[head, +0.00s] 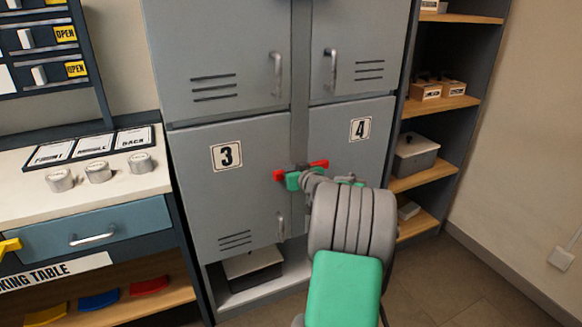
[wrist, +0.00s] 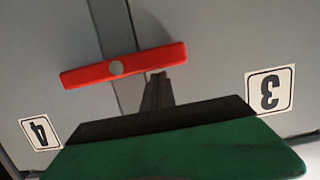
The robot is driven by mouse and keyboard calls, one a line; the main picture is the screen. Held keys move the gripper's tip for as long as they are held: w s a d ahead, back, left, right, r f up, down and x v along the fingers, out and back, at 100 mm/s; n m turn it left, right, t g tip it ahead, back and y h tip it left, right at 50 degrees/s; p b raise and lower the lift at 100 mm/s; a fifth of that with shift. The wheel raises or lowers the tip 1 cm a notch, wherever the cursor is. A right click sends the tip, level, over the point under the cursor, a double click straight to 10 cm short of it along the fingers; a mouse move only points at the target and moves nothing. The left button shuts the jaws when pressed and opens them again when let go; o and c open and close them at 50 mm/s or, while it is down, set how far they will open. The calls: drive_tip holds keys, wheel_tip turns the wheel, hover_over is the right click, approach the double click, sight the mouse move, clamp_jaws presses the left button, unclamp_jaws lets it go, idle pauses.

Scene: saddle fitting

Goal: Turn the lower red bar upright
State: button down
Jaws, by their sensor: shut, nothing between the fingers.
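The lower red bar (head: 318,164) lies nearly level, slightly tilted, across the grey strip between lockers 3 and 4. The wrist view, upside down, shows the whole red bar (wrist: 85,74) with a round grey pivot (wrist: 117,67) at its middle. My gripper (head: 294,179) is in front of the bar in the head view and hides part of it. In the wrist view my gripper's dark fingers (wrist: 157,88) are together and empty, beside the bar on the locker 3 side of the pivot. I cannot tell whether they touch it.
Locker door 3 (head: 198,180) and locker door 4 (head: 345,150) are closed. A door handle (head: 281,226) stands out below the bar. A worktable (head: 90,190) is at the left and open shelves (head: 440,105) are at the right. My arm covers the lower right of the lockers.

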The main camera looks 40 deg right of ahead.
drive_tip(key=shift+f, duration=0.1)
drive_tip(key=shift+a+f+b, duration=0.1)
drive_tip(key=shift+b, duration=0.5)
